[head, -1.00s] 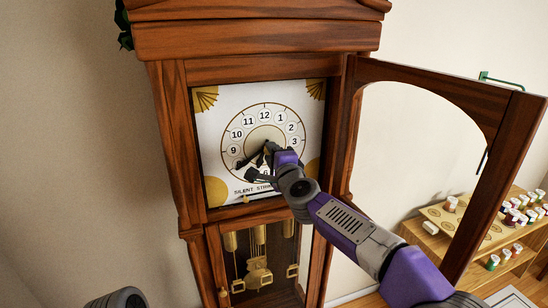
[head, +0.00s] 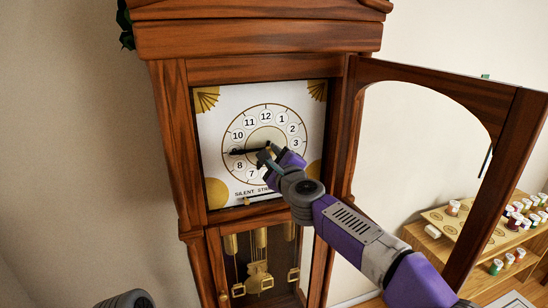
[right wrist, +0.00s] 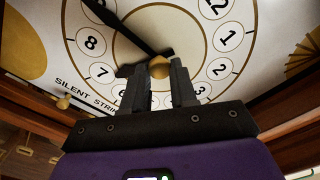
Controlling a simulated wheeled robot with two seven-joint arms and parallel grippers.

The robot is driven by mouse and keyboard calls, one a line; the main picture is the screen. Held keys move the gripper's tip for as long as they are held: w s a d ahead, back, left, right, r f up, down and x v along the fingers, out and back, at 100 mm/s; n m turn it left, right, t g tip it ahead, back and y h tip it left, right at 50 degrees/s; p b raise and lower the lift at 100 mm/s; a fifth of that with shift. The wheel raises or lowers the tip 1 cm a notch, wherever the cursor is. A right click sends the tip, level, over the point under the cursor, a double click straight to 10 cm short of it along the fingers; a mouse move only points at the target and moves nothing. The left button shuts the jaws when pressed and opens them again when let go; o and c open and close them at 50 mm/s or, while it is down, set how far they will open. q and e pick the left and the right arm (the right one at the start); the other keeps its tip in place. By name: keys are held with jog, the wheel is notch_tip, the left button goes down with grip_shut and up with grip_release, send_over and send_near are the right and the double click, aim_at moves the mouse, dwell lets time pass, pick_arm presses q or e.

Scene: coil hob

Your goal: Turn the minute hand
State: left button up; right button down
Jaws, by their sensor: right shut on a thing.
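The clock dial (head: 215,130) is white with gold corners and a ring of numerals. The black minute hand (head: 243,152) points left, close to the 9. In the right wrist view the minute hand (right wrist: 118,22) runs from the centre to the upper left. A short dark hand (right wrist: 127,71) shows beside the left finger. My right gripper (head: 267,153) is at the dial centre. In the right wrist view its fingers (right wrist: 162,82) are on either side of the gold centre knob (right wrist: 159,67) and appear shut on it. My left gripper is not in view.
The wooden clock case (head: 175,150) frames the dial. Its glazed-frame door (head: 500,180) stands open on the right, beyond my right arm. Weights and a pendulum (head: 258,276) hang below. A shelf (head: 440,245) with several small jars stands at the lower right.

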dwell(0.3)
jog(key=c, duration=0.9)
grip_release()
jog(key=shift+b+v, duration=1.3)
jog(key=shift+v, duration=2.5)
